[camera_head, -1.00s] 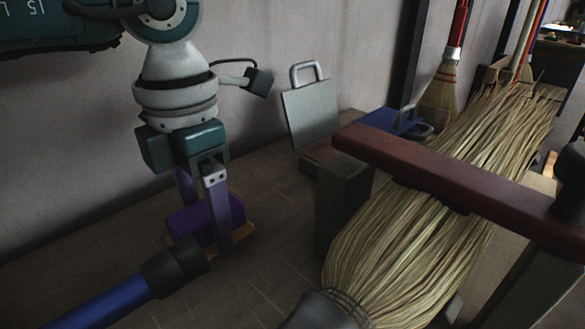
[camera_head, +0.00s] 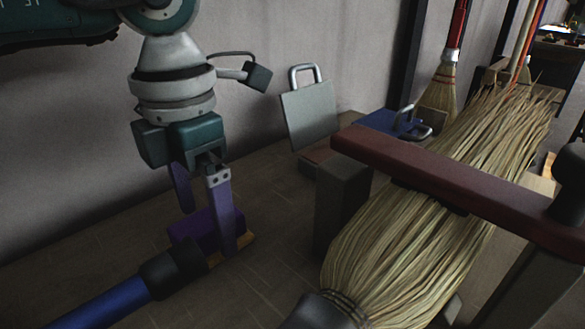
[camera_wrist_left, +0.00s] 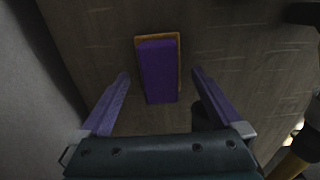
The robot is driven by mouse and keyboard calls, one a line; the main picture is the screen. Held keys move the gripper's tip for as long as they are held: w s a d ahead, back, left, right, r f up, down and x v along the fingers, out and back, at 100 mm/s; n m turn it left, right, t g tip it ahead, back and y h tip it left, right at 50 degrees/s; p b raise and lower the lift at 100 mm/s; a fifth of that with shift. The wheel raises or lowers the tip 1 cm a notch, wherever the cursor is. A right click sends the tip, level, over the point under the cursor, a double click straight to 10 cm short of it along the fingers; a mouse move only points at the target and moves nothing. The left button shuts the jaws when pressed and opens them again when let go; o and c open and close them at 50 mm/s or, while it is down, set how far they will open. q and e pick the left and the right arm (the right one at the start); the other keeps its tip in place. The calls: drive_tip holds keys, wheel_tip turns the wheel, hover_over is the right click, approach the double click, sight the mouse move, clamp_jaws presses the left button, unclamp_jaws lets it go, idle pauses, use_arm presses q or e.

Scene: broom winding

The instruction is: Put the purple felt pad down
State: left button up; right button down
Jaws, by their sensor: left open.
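The purple felt pad (camera_head: 193,230) is a block resting on a thin tan-orange piece (camera_head: 246,240) on the brown surface. In the left wrist view the pad (camera_wrist_left: 158,70) lies between and ahead of the fingertips, with the tan piece (camera_wrist_left: 177,38) showing as a rim around part of it. My left gripper (camera_head: 210,228) is open, its purple fingers spread apart with clear gaps beside the pad; it also shows in the left wrist view (camera_wrist_left: 161,76). The near finger hides part of the pad in the head view. My right gripper is not in view.
A blue handle with a black end (camera_head: 165,275) lies close in front of the pad. A large straw broom (camera_head: 420,230) lies under a dark red bar (camera_head: 440,175) at right. A grey plate with a handle (camera_head: 312,112) leans near the wall. Floor behind the pad is clear.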

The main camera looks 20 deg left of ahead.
sight(205, 222)
use_arm(q)
wheel_tip(205, 222, up, 8)
drive_tip(key=shift+f+p, duration=0.25)
drive_tip(key=shift+p, duration=0.05)
